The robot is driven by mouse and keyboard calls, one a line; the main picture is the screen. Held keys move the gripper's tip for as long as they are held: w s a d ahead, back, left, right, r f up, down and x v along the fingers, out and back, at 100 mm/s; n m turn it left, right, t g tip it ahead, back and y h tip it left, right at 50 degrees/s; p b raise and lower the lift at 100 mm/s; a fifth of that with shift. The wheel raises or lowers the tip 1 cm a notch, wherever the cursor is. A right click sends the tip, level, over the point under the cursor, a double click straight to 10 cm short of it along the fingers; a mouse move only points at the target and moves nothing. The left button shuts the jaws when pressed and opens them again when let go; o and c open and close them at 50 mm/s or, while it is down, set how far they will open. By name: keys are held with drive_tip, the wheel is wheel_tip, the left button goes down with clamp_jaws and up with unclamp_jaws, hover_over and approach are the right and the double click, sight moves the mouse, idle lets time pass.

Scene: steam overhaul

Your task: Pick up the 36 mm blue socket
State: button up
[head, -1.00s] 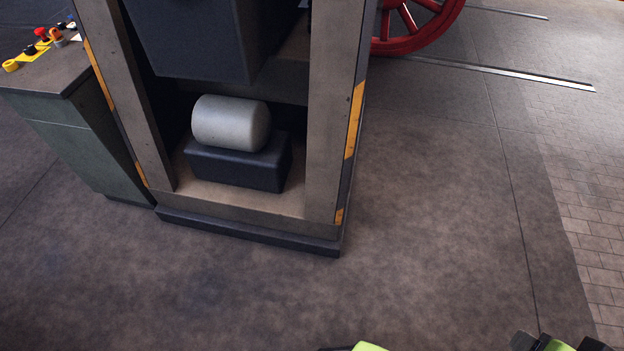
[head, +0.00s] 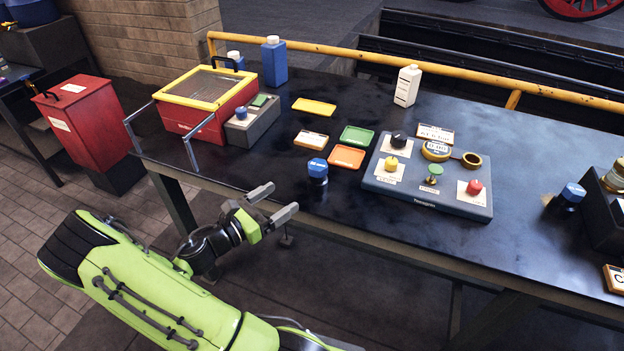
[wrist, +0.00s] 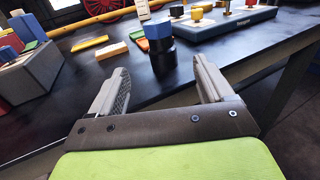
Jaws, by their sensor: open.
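A blue-topped dark socket (head: 318,172) stands upright on the dark bench (head: 260,172), near its front edge. A second blue-topped socket (head: 570,196) stands far right on the bench. The size marks are too small to read, so I cannot tell which is 36 mm. My gripper (head: 279,200) is open and empty at the bench's front edge, to the left of and nearer than the first socket. In the wrist view a blue-topped socket (wrist: 159,48) stands beyond and between the open fingertips (wrist: 160,72), apart from them.
Behind the first socket lie orange (head: 347,157) and green (head: 357,136) trays. A grey panel with coloured knobs (head: 425,200) is to its right. A red box with a yellow-framed lid (head: 205,105) stands at left. A yellow rail (head: 450,70) runs along the back.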

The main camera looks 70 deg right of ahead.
sight(322, 169)
drive_tip(key=b+x, duration=0.3)
drive_tip(key=x, duration=1.2)
drive_tip(key=shift+s+d+f, duration=0.1)
drive_tip(key=c, duration=1.3)
drive_tip(key=shift+c, duration=0.7)
